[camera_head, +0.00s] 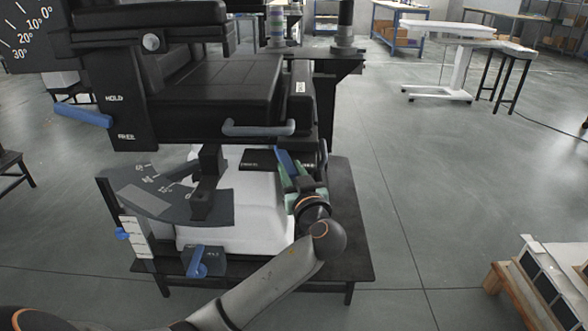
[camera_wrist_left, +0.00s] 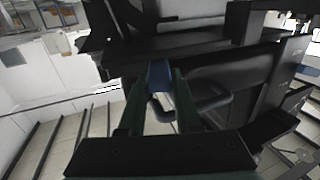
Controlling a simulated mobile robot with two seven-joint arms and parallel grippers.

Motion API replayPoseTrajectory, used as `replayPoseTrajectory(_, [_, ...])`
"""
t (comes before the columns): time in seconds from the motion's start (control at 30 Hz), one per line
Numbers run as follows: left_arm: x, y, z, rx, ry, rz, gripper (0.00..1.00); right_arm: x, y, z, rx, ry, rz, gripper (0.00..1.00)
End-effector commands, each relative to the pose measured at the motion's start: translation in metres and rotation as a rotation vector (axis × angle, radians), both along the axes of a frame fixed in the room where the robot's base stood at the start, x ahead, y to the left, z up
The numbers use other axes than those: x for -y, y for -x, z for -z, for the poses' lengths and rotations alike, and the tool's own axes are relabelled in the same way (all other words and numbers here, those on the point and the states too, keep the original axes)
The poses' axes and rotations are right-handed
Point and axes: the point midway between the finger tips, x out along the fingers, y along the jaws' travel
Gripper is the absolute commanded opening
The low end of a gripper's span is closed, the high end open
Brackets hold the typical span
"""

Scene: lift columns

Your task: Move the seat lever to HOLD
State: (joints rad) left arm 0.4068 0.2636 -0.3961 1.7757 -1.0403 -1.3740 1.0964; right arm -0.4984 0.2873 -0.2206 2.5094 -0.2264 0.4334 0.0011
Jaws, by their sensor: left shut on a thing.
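A blue lever (camera_head: 286,162) stands at the right front edge below the black seat (camera_head: 222,88), beside a small black plate (camera_head: 258,160) with white lettering too small to read. My left gripper (camera_head: 294,172), with greenish fingers, is shut on this blue lever. In the left wrist view the blue lever (camera_wrist_left: 159,74) sits between the two fingertips (camera_wrist_left: 159,86). The lever's base is partly hidden by the gripper. My right gripper is not in view.
A grey-blue handle (camera_head: 258,129) crosses the seat front. Below are a dark angle-marked plate (camera_head: 165,195), a blue knob (camera_head: 197,262) and a small blue slider (camera_head: 122,233). A black platform (camera_head: 346,225) carries the white pedestal (camera_head: 245,215).

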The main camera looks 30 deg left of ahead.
Motion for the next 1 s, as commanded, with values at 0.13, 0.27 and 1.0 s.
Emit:
replayPoseTrajectory(0.13, [-0.008,0.01,0.001,-0.004,0.0,0.092,0.0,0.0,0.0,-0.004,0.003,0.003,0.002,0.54])
replayPoseTrajectory(0.27, [-0.017,0.018,0.001,-0.004,-0.001,0.201,0.0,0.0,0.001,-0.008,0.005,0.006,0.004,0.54])
replayPoseTrajectory(1.0, [-0.061,0.036,-0.001,-0.004,0.001,0.66,0.0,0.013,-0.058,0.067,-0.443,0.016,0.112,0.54])
